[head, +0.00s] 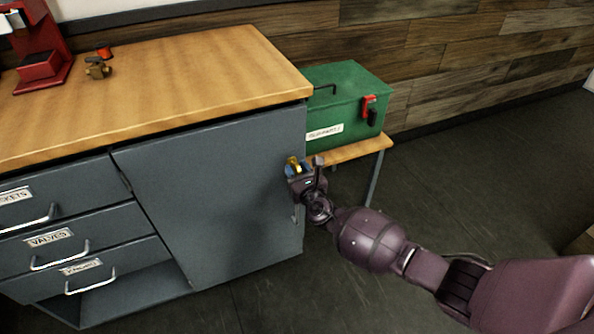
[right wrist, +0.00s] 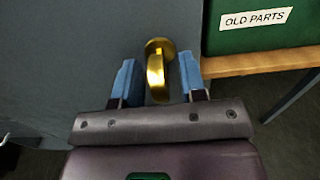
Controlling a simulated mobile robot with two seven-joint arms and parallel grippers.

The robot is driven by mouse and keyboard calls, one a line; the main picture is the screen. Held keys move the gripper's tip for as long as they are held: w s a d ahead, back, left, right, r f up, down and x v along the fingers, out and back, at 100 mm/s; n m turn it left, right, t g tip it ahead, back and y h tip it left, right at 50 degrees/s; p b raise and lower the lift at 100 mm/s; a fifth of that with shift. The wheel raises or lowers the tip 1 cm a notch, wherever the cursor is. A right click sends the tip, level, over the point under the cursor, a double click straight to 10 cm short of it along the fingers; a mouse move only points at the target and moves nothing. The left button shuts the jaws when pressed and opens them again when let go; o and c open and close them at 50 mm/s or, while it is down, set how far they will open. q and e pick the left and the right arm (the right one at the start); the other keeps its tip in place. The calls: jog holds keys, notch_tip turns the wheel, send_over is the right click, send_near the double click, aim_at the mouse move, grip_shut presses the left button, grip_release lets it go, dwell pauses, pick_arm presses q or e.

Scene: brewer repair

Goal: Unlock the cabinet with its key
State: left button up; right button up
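The grey cabinet door (head: 210,180) is closed below the wooden counter. A brass key (right wrist: 156,78) stands out from a round brass lock (right wrist: 159,46) on the door, near its right edge; a bit of brass also shows in the head view (head: 293,162). My right gripper (right wrist: 157,78) is open, with one blue finger on each side of the key and a visible gap on both sides. In the head view my right gripper (head: 299,168) is at the door's upper right edge and hides most of the lock. My left gripper is not in view.
A green box labelled "OLD PARTS" (head: 342,100) with a red clasp stands on a low wooden table (head: 350,151) right of the cabinet. Labelled drawers (head: 60,236) are at left. A red machine (head: 40,50) and a small brass part (head: 97,69) stand on the counter (head: 190,85).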

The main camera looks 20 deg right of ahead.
jog(key=shift+c, duration=0.3)
grip_shut()
